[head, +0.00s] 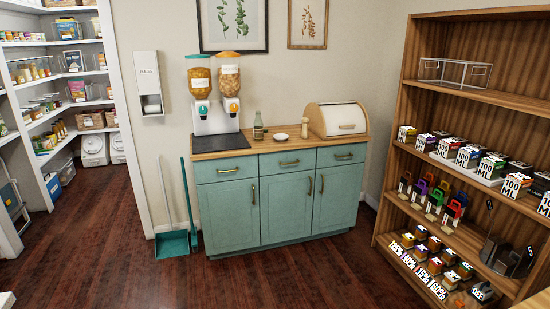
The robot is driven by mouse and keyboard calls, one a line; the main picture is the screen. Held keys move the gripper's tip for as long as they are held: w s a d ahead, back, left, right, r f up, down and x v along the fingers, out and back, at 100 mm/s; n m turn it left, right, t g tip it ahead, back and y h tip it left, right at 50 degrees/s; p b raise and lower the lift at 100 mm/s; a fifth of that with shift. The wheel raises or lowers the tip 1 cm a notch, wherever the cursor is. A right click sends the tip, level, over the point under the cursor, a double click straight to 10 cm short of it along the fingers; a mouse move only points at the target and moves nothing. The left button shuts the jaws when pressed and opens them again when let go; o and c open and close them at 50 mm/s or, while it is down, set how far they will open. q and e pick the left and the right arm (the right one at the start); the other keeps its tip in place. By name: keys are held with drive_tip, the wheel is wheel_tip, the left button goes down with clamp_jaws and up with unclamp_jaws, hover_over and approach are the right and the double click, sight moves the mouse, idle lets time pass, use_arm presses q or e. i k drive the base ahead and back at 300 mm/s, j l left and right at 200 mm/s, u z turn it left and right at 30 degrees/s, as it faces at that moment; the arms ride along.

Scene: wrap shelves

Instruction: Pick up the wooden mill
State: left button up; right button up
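A small upright pale wooden object, which looks like the wooden mill (304,128), stands on the wooden top (220,143) of the green cabinet. It is between a white dish (280,137) and the bread box (338,119), close to the box's left side. It is small in the head view, so its details are hard to tell. Neither of my grippers is in view.
A green bottle (258,126) and a twin cereal dispenser (215,95) also stand on the cabinet (281,199). A teal dustpan (172,244) and broom lean at its left. A stocked wooden shelf (468,97) stands right. The dark floor (240,280) in front is clear.

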sight(305, 134)
drive_tip(key=i, duration=1.75)
drive_tip(key=i+l+u, duration=0.1)
drive_tip(key=i, duration=1.65)
